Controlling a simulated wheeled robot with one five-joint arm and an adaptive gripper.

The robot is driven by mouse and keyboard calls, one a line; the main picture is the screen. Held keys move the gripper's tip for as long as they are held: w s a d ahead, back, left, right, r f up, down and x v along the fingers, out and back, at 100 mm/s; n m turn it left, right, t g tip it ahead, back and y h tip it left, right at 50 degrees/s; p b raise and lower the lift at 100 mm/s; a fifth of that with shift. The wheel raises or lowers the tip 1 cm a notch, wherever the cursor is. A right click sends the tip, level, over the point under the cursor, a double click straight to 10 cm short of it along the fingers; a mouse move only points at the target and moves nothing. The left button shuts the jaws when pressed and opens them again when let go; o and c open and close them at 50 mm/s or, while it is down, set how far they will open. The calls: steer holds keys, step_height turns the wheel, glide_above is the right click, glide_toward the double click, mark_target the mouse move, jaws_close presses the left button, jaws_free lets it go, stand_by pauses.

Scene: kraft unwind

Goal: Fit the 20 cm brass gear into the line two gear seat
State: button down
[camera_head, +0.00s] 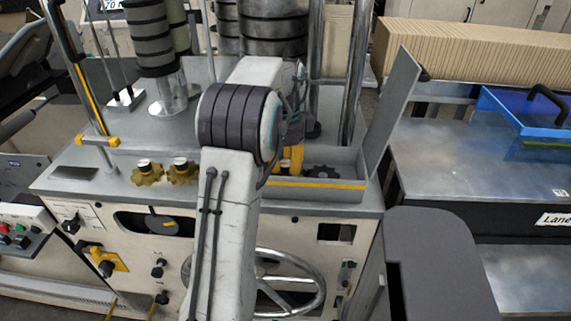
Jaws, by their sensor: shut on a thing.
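My gripper (293,118) is mostly hidden behind my own arm's elbow; only a grey edge with cables shows at its right. It is shut on a brass-yellow piece (292,158) that shows just below, over the open grey tray. The piece is partly hidden, so I cannot tell its full shape or size. A dark gear (322,172) lies in the tray. I cannot tell which spot is the line two seat.
The grey tray (345,158) has a yellow-striped front and a raised lid (396,105) at its right. Upright rollers (150,45) and a chrome post (355,75) rise behind. A handwheel (290,285) is below. At right is a bench (450,165) with a blue tray (520,105).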

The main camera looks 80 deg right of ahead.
steer(key=c, duration=0.9)
jaws_free()
steer(key=shift+c, duration=0.2)
step_height(320, 180, up, 12)
stand_by(0.5)
